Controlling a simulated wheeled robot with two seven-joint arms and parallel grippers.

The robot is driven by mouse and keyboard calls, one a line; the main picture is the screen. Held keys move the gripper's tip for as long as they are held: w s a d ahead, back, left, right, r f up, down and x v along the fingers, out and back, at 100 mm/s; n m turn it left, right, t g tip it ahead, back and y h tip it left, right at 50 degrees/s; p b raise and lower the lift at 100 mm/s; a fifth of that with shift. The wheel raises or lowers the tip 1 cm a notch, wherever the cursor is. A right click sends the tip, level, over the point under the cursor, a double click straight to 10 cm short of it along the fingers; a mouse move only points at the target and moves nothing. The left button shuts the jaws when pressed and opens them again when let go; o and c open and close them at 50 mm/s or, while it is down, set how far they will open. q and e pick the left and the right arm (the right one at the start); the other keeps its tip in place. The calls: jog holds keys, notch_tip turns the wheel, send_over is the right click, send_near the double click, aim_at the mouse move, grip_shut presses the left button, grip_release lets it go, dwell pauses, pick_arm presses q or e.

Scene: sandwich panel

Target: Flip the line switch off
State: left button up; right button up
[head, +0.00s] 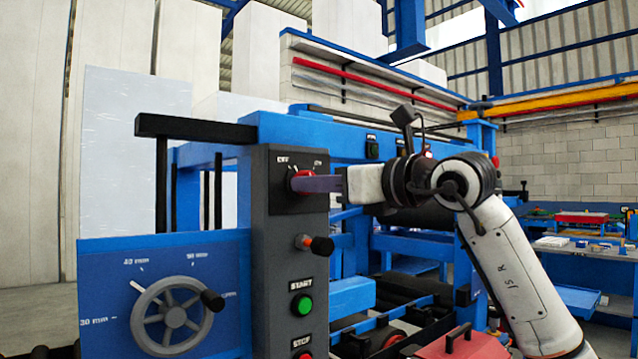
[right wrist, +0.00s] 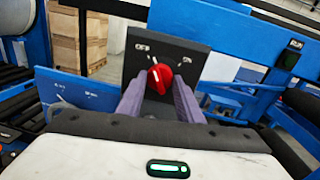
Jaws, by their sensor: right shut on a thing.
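The line switch (head: 302,176) is a red rotary knob on the upper part of a dark grey control post, with OFF marked at its left and ON at its right. It also shows in the right wrist view (right wrist: 160,76), where the white line on it leans up and left, towards the OFF side. My right gripper (head: 306,183) reaches in from the right with its purple fingers at the knob. In the right wrist view its fingers (right wrist: 159,88) stand on both sides of the knob, shut on it. My left gripper is not in view.
Below the switch, the control post (head: 262,240) carries an orange-and-black lever (head: 318,245), a green START button (head: 302,305) and a red STOP button (head: 302,355). A grey handwheel (head: 174,315) on a blue panel stands at the left. Blue machine frame lies behind the arm.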

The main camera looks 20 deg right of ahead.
jog(key=shift+r+n+p, duration=0.15)
jog(key=shift+n+p, duration=0.2)
jog(key=shift+n, duration=1.15)
jog(key=o, duration=1)
jog(key=shift+o, duration=0.2)
jog(key=shift+s, duration=0.1)
